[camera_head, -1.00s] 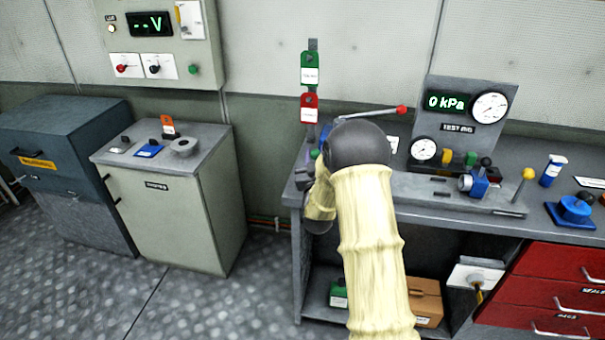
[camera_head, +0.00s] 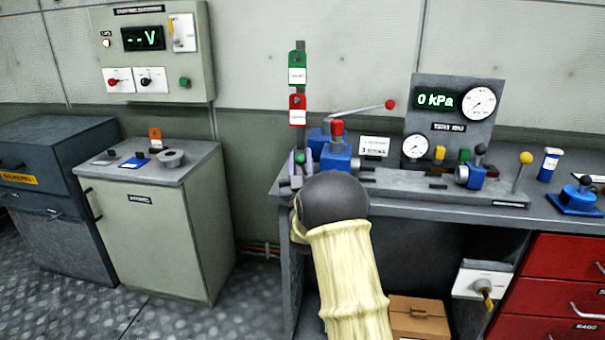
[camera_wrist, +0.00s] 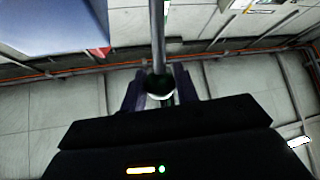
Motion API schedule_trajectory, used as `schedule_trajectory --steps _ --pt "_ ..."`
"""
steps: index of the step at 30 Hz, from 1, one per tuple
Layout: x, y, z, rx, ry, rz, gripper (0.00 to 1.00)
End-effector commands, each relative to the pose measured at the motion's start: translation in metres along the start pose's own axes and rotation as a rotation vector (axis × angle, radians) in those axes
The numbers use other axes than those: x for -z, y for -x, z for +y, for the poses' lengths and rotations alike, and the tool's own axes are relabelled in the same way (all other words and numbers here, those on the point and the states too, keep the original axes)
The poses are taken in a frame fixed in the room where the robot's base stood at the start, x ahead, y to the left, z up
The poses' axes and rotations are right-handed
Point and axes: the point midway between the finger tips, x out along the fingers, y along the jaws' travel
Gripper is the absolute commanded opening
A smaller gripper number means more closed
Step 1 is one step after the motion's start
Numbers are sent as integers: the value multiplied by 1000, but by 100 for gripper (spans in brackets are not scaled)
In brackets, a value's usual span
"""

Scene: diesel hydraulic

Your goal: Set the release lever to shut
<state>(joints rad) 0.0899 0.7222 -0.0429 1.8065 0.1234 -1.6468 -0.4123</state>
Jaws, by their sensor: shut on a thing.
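A blue hand pump with a red cap (camera_head: 337,128) stands at the left end of the bench, and a long handle with a red knob (camera_head: 390,104) rises from it to the right. At its left is a small lever with a green knob (camera_head: 299,159), which seems to be the release lever. My gripper (camera_head: 299,164) is at that knob, with a purple finger on each side of it. In the wrist view my gripper (camera_wrist: 160,92) is shut on a round knob with a grey rod (camera_wrist: 158,45) beyond it. The lever's base is partly hidden.
A post with a green tag (camera_head: 297,67) and a red tag (camera_head: 297,108) stands just behind my gripper. To the right are the test rig panel (camera_head: 453,104), a black-knobbed valve (camera_head: 480,149) and a yellow-knobbed lever (camera_head: 526,158). A grey cabinet (camera_head: 150,235) stands at left.

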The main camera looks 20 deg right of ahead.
Motion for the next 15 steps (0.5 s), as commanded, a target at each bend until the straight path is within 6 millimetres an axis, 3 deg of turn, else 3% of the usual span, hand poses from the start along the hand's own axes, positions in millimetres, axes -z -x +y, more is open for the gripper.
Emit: schedule_trajectory --steps 1,15 --pt "-7 7 -3 -2 4 12 0" --pt "-4 9 -4 -17 19 84 0"
